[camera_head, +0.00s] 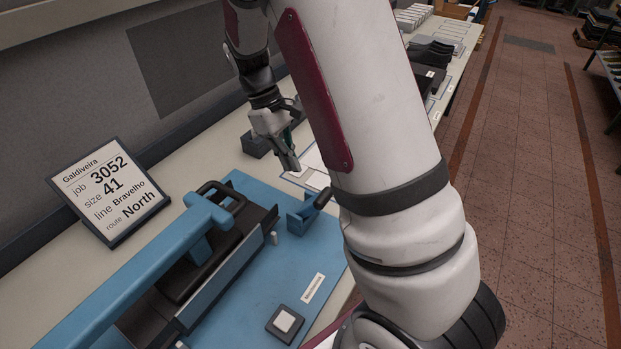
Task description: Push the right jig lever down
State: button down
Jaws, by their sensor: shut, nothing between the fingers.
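The jig is a blue plate (262,262) on the bench. A lever with a black grip (323,198) rises at a tilt from a small blue bracket (297,222) at the jig's right side. It is the only such lever I see. My gripper (293,165) is shut and empty, pointing down beyond the lever, above and left of the grip in the picture. A gap shows between them. My large white arm link fills the middle right and hides the bench just right of the lever.
A thick blue bar (150,265) runs over a dark block (235,245) on the jig. A small black box with a white top (285,324) sits near the front edge. A job sign (108,192) stands at left by the wall. Dark parts (432,53) lie farther along the bench.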

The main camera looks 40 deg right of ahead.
aim_at(315, 197)
jog(key=shift+s+d+f+p, duration=0.3)
jog(key=shift+s+f, duration=0.35)
jog(key=shift+s, duration=0.05)
jog(key=shift+s+d+f+p, duration=0.25)
jog(key=shift+s+f, duration=0.45)
jog(key=shift+s, duration=0.05)
jog(key=shift+s+d+f+p, duration=0.3)
jog(key=shift+s+f, duration=0.35)
jog(key=shift+s, duration=0.05)
